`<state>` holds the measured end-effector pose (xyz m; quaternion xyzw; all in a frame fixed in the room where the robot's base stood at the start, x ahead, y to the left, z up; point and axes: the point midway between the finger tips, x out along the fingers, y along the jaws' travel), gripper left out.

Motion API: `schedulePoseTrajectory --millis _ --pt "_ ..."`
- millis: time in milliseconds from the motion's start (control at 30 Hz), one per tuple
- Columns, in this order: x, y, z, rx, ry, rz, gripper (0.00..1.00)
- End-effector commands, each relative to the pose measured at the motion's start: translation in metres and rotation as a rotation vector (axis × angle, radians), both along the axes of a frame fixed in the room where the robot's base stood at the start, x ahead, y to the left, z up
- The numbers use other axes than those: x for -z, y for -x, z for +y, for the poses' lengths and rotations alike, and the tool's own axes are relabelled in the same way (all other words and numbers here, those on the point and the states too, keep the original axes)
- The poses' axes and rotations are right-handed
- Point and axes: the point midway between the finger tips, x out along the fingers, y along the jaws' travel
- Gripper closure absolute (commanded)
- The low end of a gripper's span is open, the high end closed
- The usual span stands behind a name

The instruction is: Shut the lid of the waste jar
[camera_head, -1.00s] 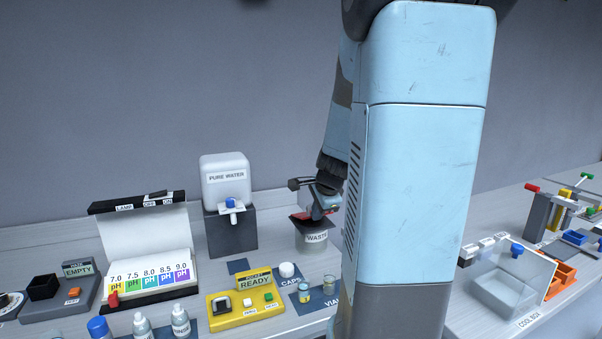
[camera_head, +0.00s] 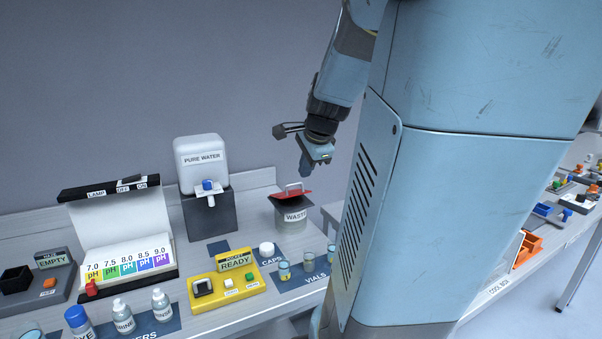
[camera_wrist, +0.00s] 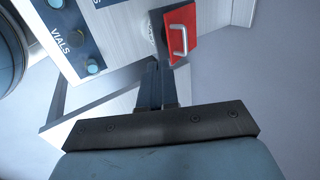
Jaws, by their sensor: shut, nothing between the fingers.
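The waste jar (camera_head: 292,221) stands on the bench right of the water dispenser, its label facing the front. Its red lid (camera_head: 294,194), with a pale metal handle, lies over the jar's dark square top. I cannot tell whether the lid sits fully flush. In the wrist view the red lid (camera_wrist: 181,45) and its handle show at the top, beyond the fingertips. My gripper (camera_head: 305,174) is shut and empty, pointing down above the lid and apart from it. Its fingers (camera_wrist: 157,72) are together in the wrist view. The jar's body is mostly hidden there.
The water dispenser (camera_head: 203,165) stands left of the jar. The yellow pocket device (camera_head: 226,285), a white cap (camera_head: 266,249) and several vials stand in front of it. My arm hides much of the right bench. The space above the jar is clear apart from my gripper.

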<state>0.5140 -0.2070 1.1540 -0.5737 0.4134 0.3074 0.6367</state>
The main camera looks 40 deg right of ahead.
Motion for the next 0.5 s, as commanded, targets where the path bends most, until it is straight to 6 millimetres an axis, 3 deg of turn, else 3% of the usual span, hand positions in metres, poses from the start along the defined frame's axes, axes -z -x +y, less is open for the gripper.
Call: schedulePoseTrajectory --millis 267,500 --pt "-0.011 0.009 0.001 -0.022 0.010 0.006 1.00" --pt "-0.027 -0.016 -0.008 -0.325 0.145 0.083 1.00"
